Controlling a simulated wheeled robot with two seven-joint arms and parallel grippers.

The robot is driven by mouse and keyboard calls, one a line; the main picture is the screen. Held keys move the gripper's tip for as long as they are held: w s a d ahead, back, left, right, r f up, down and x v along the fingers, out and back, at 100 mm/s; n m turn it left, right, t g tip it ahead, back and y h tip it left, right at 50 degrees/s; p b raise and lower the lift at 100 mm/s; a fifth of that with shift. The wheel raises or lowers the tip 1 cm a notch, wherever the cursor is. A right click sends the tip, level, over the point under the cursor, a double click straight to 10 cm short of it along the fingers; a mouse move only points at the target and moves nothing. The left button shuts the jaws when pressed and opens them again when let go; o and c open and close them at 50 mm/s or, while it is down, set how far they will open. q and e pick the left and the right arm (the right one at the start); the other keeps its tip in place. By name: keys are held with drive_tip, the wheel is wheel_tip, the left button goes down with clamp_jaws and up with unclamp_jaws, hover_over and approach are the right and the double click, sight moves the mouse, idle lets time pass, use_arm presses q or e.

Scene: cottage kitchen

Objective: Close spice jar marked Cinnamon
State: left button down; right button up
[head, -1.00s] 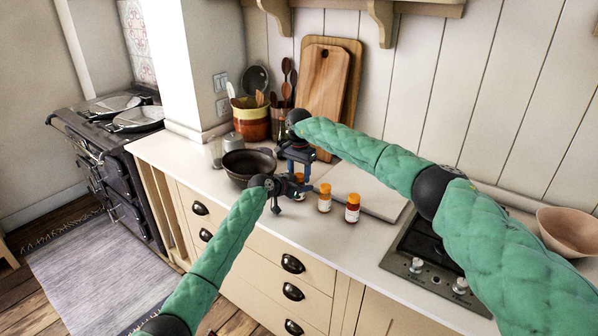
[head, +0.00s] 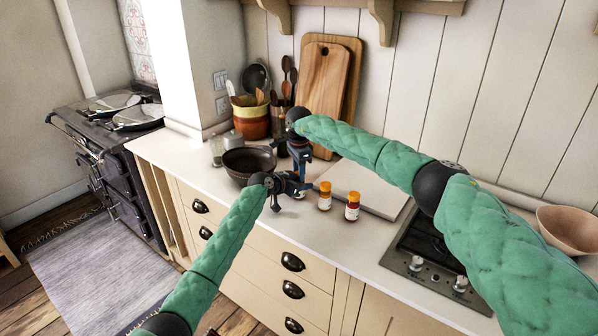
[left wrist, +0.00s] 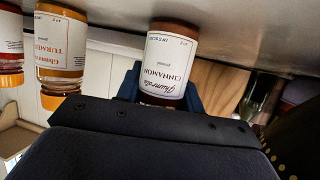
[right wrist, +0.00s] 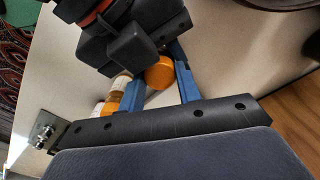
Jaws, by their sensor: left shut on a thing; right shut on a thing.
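The cinnamon jar (left wrist: 170,62) shows its white "Cinnamon" label in the left wrist view, between the blue fingers of my left gripper (head: 297,187), which is shut on it. Its orange lid (right wrist: 159,72) shows in the right wrist view between the blue fingers of my right gripper (head: 303,177), which comes down from above and is shut on the lid. The join between lid and jar is hidden, so I cannot tell how far the lid is on. In the head view the grippers hide the jar.
A turmeric jar (head: 325,196) and a red-filled jar (head: 352,207), both with orange lids, stand just right of the grippers. A dark bowl (head: 248,163) stands close on the left. A pale board (head: 368,188) lies behind the jars, and a hob (head: 440,257) is farther right.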

idle(0.3)
drive_tip(key=o, duration=1.1)
drive_tip(key=shift+c, duration=0.2)
drive_tip(key=shift+r, duration=2.25)
drive_tip(key=shift+c, duration=0.3)
drive_tip(key=shift+r+n, duration=0.9)
drive_tip(key=shift+r, duration=0.85)
